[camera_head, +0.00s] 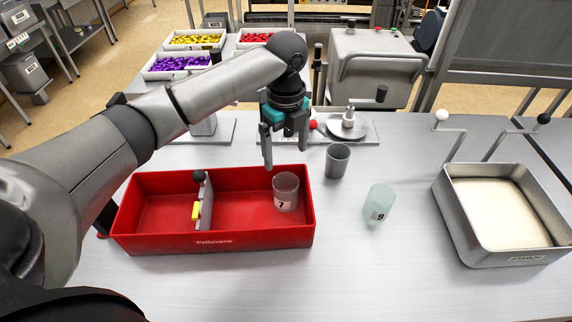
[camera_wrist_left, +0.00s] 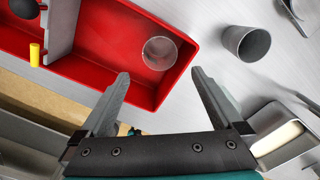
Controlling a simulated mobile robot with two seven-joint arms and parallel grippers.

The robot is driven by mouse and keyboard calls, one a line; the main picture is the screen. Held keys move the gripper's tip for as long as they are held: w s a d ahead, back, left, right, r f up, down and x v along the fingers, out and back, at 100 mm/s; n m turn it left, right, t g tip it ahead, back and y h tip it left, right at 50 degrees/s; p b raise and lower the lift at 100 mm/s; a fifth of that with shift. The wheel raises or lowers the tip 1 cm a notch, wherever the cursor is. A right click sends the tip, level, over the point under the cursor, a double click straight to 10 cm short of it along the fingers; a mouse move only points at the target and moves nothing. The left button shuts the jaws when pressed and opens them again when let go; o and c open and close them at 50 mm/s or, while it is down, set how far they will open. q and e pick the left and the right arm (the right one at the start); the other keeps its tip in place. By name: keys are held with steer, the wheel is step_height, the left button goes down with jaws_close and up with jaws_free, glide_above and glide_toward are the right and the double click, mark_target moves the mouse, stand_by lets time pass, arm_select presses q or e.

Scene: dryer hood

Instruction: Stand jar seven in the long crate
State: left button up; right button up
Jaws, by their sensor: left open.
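Jar seven (camera_head: 285,192), a clear jar with a label reading 7, stands upright in the right compartment of the long red crate (camera_head: 255,238). It also shows in the left wrist view (camera_wrist_left: 160,53), inside the crate near its end wall. My left gripper (camera_head: 283,158) is open and empty, above the crate's back right part and apart from the jar. In the left wrist view its two fingers (camera_wrist_left: 160,75) are spread wide with nothing between them. My right gripper is not in view.
A grey divider (camera_head: 205,202) with a dark ball and a yellow piece splits the crate. A grey cup (camera_head: 337,161) and a pale green jar labelled 9 (camera_head: 380,203) stand right of the crate. A metal tray labelled starch (camera_head: 512,258) is at far right. The front table is clear.

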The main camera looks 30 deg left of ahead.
arm_select(q)
steer(key=shift+r, duration=1.25)
